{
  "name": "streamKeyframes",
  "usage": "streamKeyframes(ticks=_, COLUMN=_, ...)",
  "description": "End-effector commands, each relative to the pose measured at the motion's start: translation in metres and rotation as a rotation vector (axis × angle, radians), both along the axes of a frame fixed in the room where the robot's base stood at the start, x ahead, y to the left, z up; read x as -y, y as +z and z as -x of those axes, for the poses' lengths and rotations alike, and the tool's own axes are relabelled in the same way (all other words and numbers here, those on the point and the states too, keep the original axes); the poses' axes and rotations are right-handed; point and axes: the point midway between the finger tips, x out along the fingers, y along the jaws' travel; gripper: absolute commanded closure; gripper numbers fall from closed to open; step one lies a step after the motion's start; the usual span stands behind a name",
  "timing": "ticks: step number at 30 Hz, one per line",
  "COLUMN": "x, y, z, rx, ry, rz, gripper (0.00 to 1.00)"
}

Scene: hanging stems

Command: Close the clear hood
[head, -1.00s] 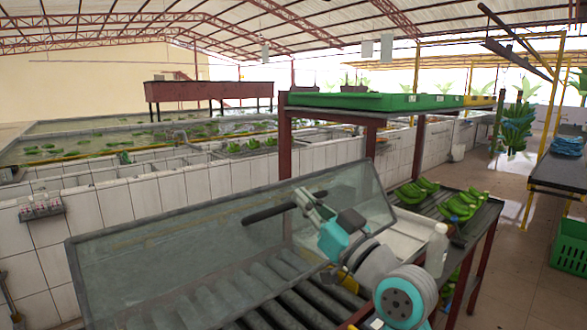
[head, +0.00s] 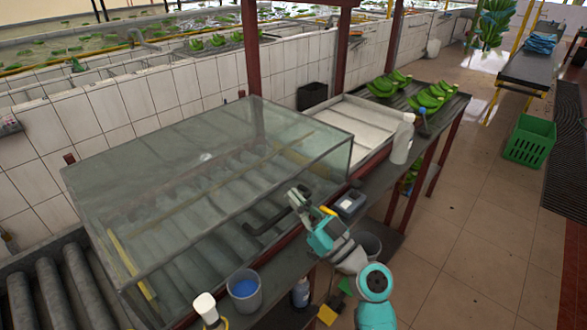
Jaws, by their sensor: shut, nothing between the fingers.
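The clear hood (head: 185,165) is a long see-through box over the roller conveyor in the middle of the head view. Its top panel lies nearly flat and its front panel hangs down toward the bench; it looks lowered. The dark bar handle (head: 262,230) is on the front panel. My gripper (head: 295,196) is shut and empty at the right end of the handle. I cannot tell whether it touches the handle. The rollers show through the hood.
A blue-lined bucket (head: 244,291) and a white-capped bottle (head: 206,308) stand in front of the hood. A white bottle (head: 402,140) and green bananas (head: 430,97) are to the right. A green crate (head: 530,140) stands on open tiled floor.

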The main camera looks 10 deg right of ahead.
Motion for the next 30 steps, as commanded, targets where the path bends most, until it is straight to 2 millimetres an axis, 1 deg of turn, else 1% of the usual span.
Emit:
streamKeyframes(ticks=1, x=0.000, y=-0.013, z=0.000, rx=-0.005, ry=0.001, rz=-0.002, gripper=1.00)
streamKeyframes(ticks=4, x=0.000, y=-0.033, z=-0.001, rx=-0.004, ry=0.001, rz=-0.001, gripper=1.00)
streamKeyframes(ticks=9, x=-0.002, y=-0.055, z=-0.002, rx=-0.002, ry=0.000, rz=0.000, gripper=1.00)
streamKeyframes(ticks=13, x=-0.002, y=-0.068, z=-0.003, rx=-0.006, ry=0.000, rz=0.003, gripper=1.00)
streamKeyframes(ticks=18, x=-0.003, y=-0.074, z=-0.003, rx=-0.010, ry=-0.001, rz=0.009, gripper=1.00)
streamKeyframes(ticks=30, x=-0.004, y=-0.075, z=-0.002, rx=-0.010, ry=0.003, rz=0.008, gripper=1.00)
